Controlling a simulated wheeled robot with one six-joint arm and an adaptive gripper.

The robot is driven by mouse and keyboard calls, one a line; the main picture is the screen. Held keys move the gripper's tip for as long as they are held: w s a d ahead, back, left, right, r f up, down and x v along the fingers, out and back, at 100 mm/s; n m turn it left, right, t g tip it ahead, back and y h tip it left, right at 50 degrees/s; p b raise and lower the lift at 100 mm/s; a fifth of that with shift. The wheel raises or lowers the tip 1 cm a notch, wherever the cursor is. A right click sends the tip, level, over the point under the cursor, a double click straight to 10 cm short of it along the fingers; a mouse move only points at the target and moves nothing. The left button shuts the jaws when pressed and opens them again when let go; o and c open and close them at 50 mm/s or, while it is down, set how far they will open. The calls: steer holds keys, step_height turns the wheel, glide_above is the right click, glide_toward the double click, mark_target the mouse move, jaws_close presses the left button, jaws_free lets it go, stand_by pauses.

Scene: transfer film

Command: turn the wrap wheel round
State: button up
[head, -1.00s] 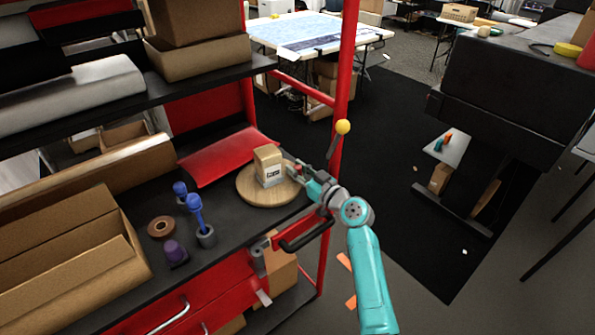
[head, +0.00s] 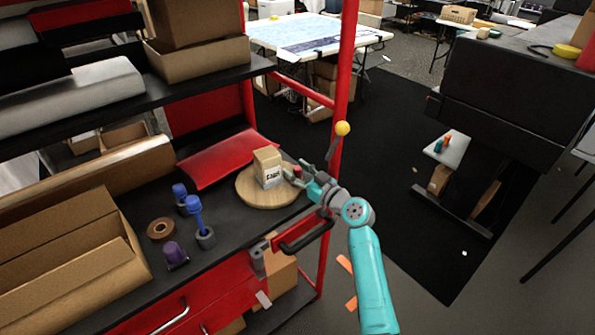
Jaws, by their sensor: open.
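The wrap wheel, a round wooden disc (head: 262,198), lies flat on the dark bench top near its right end. A small cardboard box (head: 268,166) with a printed label stands upright on it. My gripper (head: 297,176) is open at the right edge of the wheel, close to the right side of the box. I cannot tell whether a finger touches the wheel. A small red thing (head: 297,170) shows by the fingertips. The far edge of the wheel is partly hidden by the box.
A red post (head: 341,110) with a yellow ball-topped lever (head: 342,129) rises just behind my gripper. Left on the bench are blue-handled tools (head: 195,204), a tape roll (head: 160,229), a purple item (head: 174,254) and a large open carton (head: 75,250). A black-handled bar (head: 305,236) juts out in front.

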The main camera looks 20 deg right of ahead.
steer(key=v, duration=1.2)
steer(key=shift+a+f, duration=0.1)
steer(key=shift+f, duration=0.05)
steer(key=c, duration=0.7)
steer(key=shift+s+a+f+m+h, duration=0.15)
steer(key=shift+m+h, duration=0.25)
steer(key=shift+m, duration=0.3)
jaws_close()
steer(key=s+a+m+t+h, duration=0.1)
steer(key=s+a+m+h, duration=0.15)
steer(key=m, duration=0.85)
steer(key=s+a+m+h, duration=0.2)
steer(key=s+m+h, duration=0.2)
steer(key=m, duration=0.6)
steer(key=w, duration=1.3)
steer(key=shift+w+d+r, duration=0.25)
steer(key=shift+w, duration=0.15)
